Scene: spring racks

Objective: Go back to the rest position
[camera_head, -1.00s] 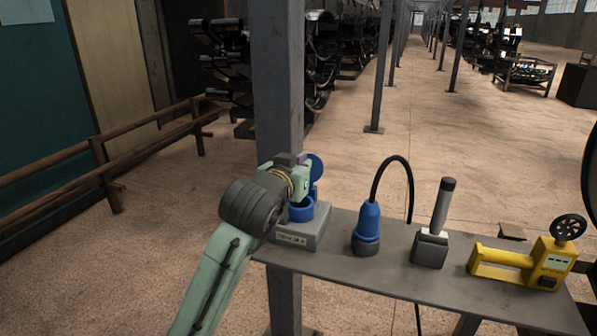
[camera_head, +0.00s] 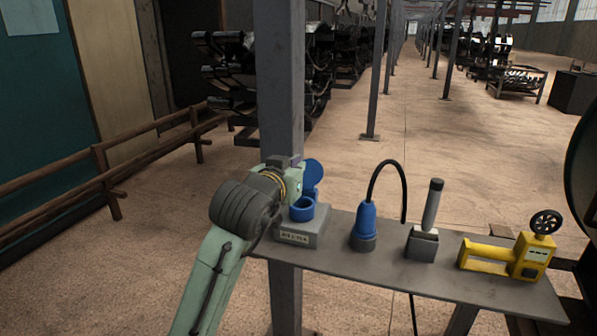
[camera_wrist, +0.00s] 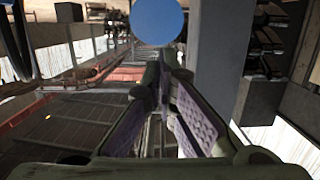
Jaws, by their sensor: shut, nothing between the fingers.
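My green arm comes up from the bottom of the head view to the left end of the grey table (camera_head: 400,280). Its wrist is left of a grey box with an open blue socket (camera_head: 302,209) and a raised round blue lid (camera_head: 314,172). My gripper is mostly hidden there by my own wrist. In the wrist view my gripper (camera_wrist: 165,75) shows two fingers with purple pads, closing toward each other at the tips with nothing held. A blue disc (camera_wrist: 157,18), likely the lid, shows beyond the fingertips.
A blue plug with a black cable (camera_head: 364,225), a grey-handled tool in a holder (camera_head: 431,210) and a yellow device with a handwheel (camera_head: 520,258) stand on the table. A steel post (camera_head: 279,90) rises behind my wrist. A wooden rail (camera_head: 60,205) runs at left.

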